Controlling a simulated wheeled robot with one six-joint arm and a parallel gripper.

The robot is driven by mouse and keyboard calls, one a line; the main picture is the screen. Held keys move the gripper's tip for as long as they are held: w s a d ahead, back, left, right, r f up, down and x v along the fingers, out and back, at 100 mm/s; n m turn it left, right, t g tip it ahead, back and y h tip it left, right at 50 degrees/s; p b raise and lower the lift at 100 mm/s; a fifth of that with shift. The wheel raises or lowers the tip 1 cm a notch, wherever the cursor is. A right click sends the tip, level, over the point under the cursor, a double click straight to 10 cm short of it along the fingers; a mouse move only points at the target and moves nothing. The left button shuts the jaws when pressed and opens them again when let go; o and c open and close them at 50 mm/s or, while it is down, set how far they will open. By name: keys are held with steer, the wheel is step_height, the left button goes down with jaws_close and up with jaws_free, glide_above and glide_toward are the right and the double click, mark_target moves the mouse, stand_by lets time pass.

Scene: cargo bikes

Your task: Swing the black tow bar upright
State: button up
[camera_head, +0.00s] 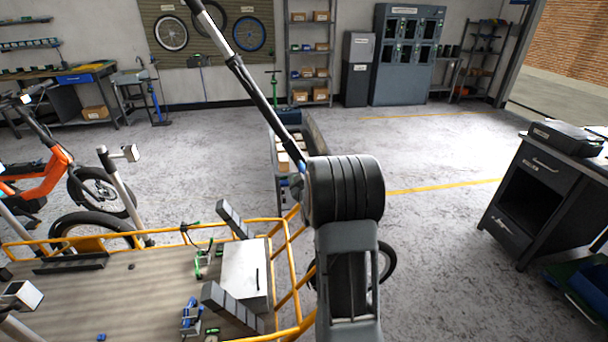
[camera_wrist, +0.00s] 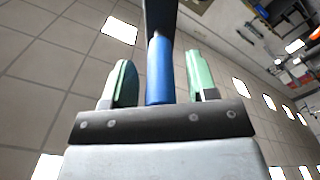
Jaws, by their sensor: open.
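The black tow bar (camera_head: 250,85) slants from beside my dark arm joint up to the upper left and out of the head view. Its upper part looks paler, and a small blue section shows at its lower end. In the wrist view the bar (camera_wrist: 160,14) is black at the top, with a blue section (camera_wrist: 160,70) below. My gripper (camera_wrist: 158,68) is open, with one green-tipped jaw on each side of the blue section. Gaps show on both sides. In the head view the gripper is mostly hidden by my arm, and the bar's pivot is not clear.
A yellow-railed cargo bed (camera_head: 100,292) with several tools and a white box (camera_head: 246,272) is at the lower left. A dark cart (camera_head: 283,185) stands behind my arm. An orange bike (camera_head: 50,170) is at left, a dark workbench (camera_head: 540,190) at right.

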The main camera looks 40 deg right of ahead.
steer(key=shift+c, duration=0.3)
jaws_close()
stand_by(0.3)
